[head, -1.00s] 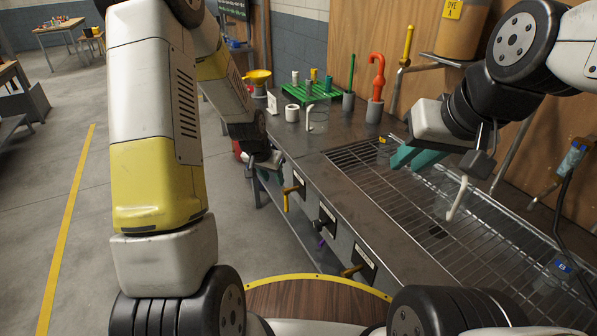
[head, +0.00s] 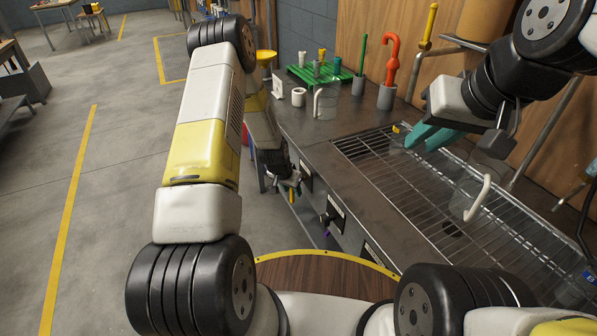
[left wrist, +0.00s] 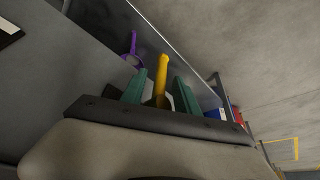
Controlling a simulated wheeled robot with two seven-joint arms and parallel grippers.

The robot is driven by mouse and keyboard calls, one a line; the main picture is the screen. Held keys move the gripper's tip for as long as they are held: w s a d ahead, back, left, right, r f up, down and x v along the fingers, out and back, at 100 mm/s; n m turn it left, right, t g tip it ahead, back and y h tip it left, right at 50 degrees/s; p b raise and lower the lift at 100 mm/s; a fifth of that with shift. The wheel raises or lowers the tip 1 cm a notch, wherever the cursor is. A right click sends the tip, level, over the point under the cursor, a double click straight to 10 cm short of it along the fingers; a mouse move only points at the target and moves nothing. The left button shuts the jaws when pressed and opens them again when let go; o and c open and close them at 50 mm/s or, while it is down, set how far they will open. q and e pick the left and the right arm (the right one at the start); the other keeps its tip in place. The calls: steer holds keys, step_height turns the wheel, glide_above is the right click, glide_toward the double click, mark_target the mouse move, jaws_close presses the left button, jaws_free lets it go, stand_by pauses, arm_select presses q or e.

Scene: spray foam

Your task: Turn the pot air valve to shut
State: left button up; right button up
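Several labelled valves sit along the front face of the steel bench; I cannot read which label is the pot air valve's. My left gripper (head: 292,186) is low at the bench front, at the leftmost valve, which has a yellow handle. In the left wrist view the yellow handle (left wrist: 161,80) stands between the two teal fingers, with small gaps on both sides, so the gripper looks open around it. A valve with a dark body (head: 328,217) is further right, and a purple handle (left wrist: 133,47) shows beyond. My right gripper (head: 430,136) is open and empty above the wire rack.
The wire rack (head: 402,190) covers a sink in the bench. A clear jug with a white handle (head: 478,199) stands below my right gripper; another clear jug (head: 325,102) is further back. A green rack (head: 318,72), a white cup (head: 298,97) and grey holders stand behind.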

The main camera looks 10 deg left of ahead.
arm_select(q)
steer(key=shift+f, duration=0.2)
steer(key=shift+c, duration=0.5)
jaws_close()
stand_by(0.9)
